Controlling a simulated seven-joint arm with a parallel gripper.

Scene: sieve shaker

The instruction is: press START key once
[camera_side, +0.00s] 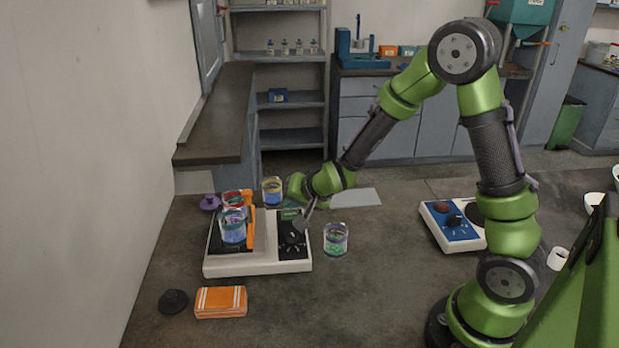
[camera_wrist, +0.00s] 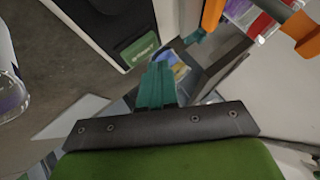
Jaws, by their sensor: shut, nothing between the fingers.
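The sieve shaker (camera_side: 225,266) is a white-based machine on the bench, with a black control panel (camera_side: 293,250) on its right side. A green START key (camera_side: 290,214) shows at the back of that panel. In the wrist view the key (camera_wrist: 139,48) is a green rectangle with small, hard-to-read lettering on the black panel.
A clear jar with green contents (camera_side: 336,241) stands right of the shaker. A yellow-topped jar (camera_side: 272,191) stands behind it. Jars and an orange clamp (camera_side: 251,224) sit on its left part. An orange pack (camera_side: 221,301) lies in front. A blue-panelled device (camera_side: 452,226) is further right.

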